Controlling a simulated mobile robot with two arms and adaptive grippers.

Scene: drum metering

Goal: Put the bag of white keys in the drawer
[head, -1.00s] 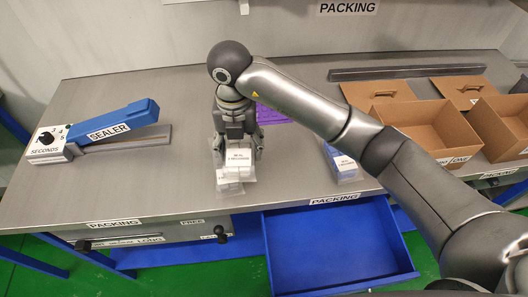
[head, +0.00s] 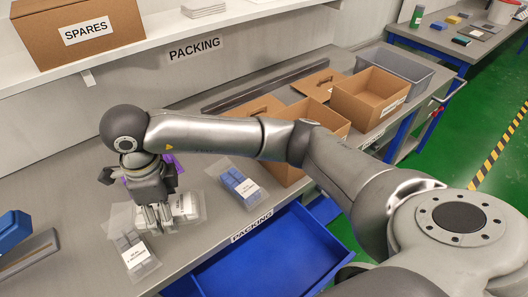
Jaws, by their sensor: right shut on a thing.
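My right gripper (head: 160,224) is shut over the bag of white keys (head: 188,205), a clear bag with white blocks and a white label. The fingers hide the bag's left part; I cannot tell whether it is clear of the table. A similar clear bag with grey keys (head: 127,242) and a label is just in front of the fingers, to the left. The blue drawer (head: 270,250) is pulled open below the table's front edge, to the right of the gripper. Its visible inside is empty. My left gripper is not in view.
A bag of blue keys (head: 238,184) lies right of the gripper. Something purple (head: 170,159) is behind it. Open cardboard boxes (head: 370,95) and a grey bin (head: 405,70) stand at the back right. The blue sealer (head: 14,224) is at the left edge.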

